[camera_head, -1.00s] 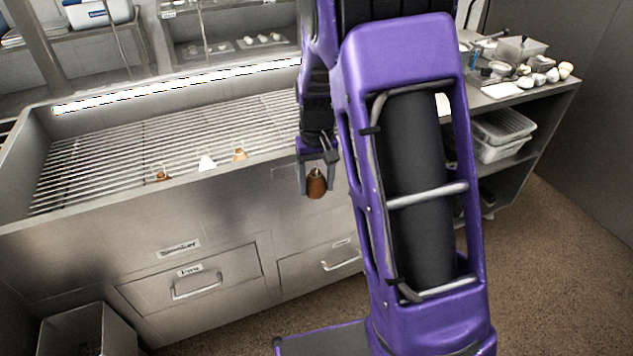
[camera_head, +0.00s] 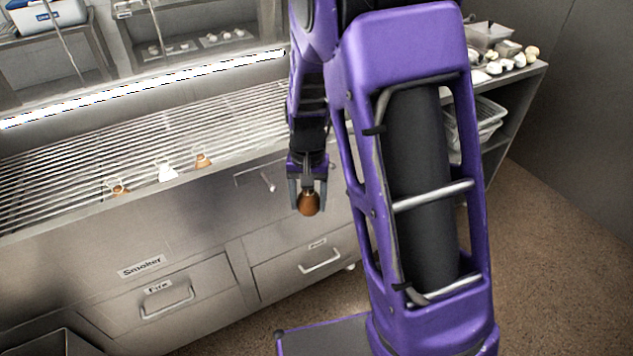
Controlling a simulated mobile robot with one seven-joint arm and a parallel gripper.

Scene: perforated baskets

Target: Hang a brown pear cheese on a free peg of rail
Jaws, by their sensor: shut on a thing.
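My gripper (camera_head: 307,190) is shut on a brown pear cheese (camera_head: 308,204), which hangs below the fingers in front of the smoker's steel front. Its top is hidden between the fingers. Near the front edge of the smoker's top, a brown cheese (camera_head: 118,188), a white cheese (camera_head: 167,173) and an orange-brown cheese (camera_head: 203,160) sit in a row at the left. A rack of parallel metal rods (camera_head: 60,165) fills the smoker's top. I cannot make out which part is the pegged rail, or any free peg.
The smoker's front (camera_head: 215,215) has drawers with handles, and a small fitting (camera_head: 268,181) sticks out near my gripper. A steel bin (camera_head: 50,343) stands at the lower left. A side shelf (camera_head: 515,85) with pale items and baskets is at the right. The brown floor (camera_head: 535,260) is clear.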

